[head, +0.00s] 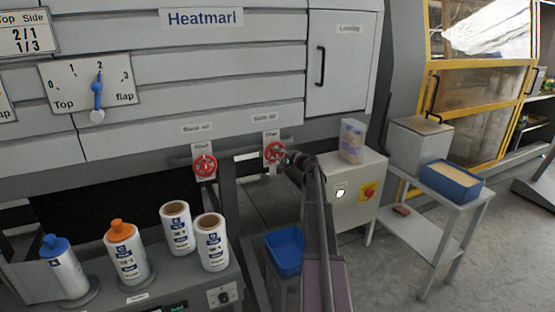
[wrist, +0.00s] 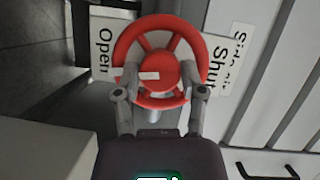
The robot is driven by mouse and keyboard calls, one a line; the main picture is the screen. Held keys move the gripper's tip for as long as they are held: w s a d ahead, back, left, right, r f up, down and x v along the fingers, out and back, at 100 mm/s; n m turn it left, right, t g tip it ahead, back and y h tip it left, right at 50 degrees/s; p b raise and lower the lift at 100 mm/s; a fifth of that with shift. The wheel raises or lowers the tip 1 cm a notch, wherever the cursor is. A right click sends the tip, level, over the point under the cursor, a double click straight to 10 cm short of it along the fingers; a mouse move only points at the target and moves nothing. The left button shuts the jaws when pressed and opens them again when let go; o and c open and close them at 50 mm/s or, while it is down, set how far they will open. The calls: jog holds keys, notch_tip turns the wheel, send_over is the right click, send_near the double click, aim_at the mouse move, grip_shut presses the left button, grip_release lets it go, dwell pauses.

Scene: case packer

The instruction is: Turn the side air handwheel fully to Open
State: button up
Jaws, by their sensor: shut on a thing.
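The side air handwheel (head: 273,152) is a red spoked wheel under the side air label on the machine front. In the wrist view the red wheel (wrist: 158,45) fills the top middle, with a pale mark on its hub. A plate behind it reads "Open" (wrist: 104,50) at left and "Shut" (wrist: 222,68) at right. My gripper (wrist: 160,84) has a finger on each side of the wheel's hub and is shut on the wheel. In the head view my gripper (head: 287,158) reaches the wheel from the lower right and covers part of it.
A second red handwheel (head: 205,165) sits to the left on the same pipe. A grey cabinet (head: 345,200) with a red knob stands right of my arm. A blue bin (head: 286,250) is below. Bottles and rolls stand on a bench (head: 190,285) at lower left.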

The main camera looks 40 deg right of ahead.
jog(key=shift+w+m+t+b, duration=0.15)
jog(key=shift+m+t+b, duration=0.3)
jog(key=shift+m, duration=0.55)
jog(key=o, duration=1.1)
jog(key=shift+r, duration=0.1)
jog(key=shift+o, duration=0.2)
jog(key=s+d, duration=0.1)
jog(key=s, duration=1.1)
jog(key=shift+d, duration=0.4)
